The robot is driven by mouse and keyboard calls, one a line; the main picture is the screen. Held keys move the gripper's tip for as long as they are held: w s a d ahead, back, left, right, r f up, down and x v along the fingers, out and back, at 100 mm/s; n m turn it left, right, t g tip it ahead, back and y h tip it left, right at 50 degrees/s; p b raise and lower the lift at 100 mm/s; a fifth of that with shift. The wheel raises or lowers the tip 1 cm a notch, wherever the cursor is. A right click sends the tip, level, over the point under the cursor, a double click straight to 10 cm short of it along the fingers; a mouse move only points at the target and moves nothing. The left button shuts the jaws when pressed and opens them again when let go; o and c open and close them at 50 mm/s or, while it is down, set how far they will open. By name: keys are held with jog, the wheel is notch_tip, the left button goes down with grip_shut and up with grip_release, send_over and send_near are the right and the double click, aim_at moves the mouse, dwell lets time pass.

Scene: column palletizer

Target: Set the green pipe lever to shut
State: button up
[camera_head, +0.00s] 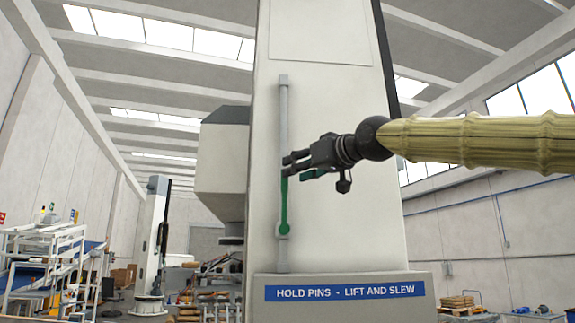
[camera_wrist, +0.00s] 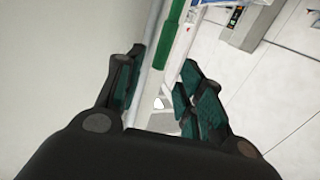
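The green pipe lever (camera_head: 284,205) stands upright along a grey vertical pipe (camera_head: 283,120) on the front of the pale column. Its pivot is at the lower end and its handle points up. My gripper (camera_head: 294,166) is at the lever's upper end, with its fingers pointing left across the pipe. In the wrist view my gripper (camera_wrist: 163,85) has its fingers spread apart. The green lever (camera_wrist: 172,35) and the pipe (camera_wrist: 153,50) show in the gap between them. I cannot tell whether a finger touches the lever.
The pale column (camera_head: 345,215) stands close behind the pipe. A blue sign (camera_head: 345,291) on the ledge below reads "HOLD PINS - LIFT AND SLEW". A conveyor (camera_head: 45,260) stands at the far left. Pallets (camera_head: 457,301) lie on the floor at the right.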

jog(key=shift+p+x, duration=0.9)
jog(key=shift+x, duration=1.4)
grip_shut()
